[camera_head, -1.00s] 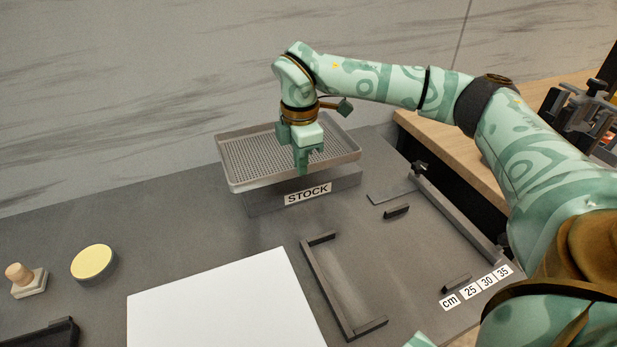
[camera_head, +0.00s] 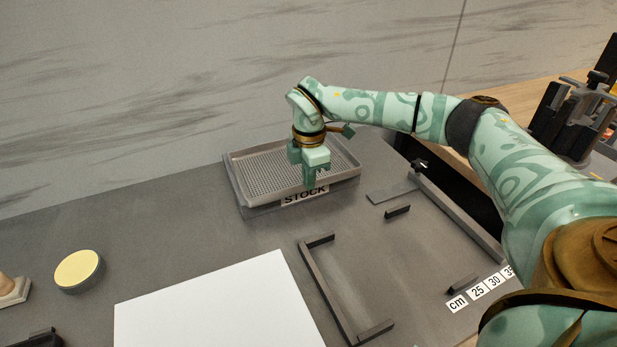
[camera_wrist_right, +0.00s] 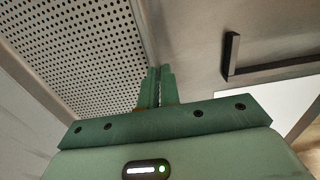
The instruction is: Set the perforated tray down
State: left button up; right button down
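The perforated tray (camera_head: 248,153) is a grey, shallow tray with a mesh of small holes, lying about level at the back of the table. It is right over the grey block (camera_head: 262,211) labelled STOCK, and its front rim covers the top of the label. I cannot tell whether it rests on the block or sits just above it. My right gripper (camera_head: 311,184) points down at the tray's front rim. In the right wrist view its fingers (camera_wrist_right: 159,82) are closed together on the rim beside the perforated floor (camera_wrist_right: 75,45). My left gripper is not in view.
A white sheet (camera_head: 215,310) and a dark bracket frame (camera_head: 325,285) lie in front of the block. A yellow-topped round pad (camera_head: 78,269) is at left. A ruler strip (camera_head: 480,291) is at right. The table between pad and block is clear.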

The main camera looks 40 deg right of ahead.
jog(key=c, duration=1.6)
grip_release()
notch_tip(320, 180, up, 12)
jog(key=p, duration=0.3)
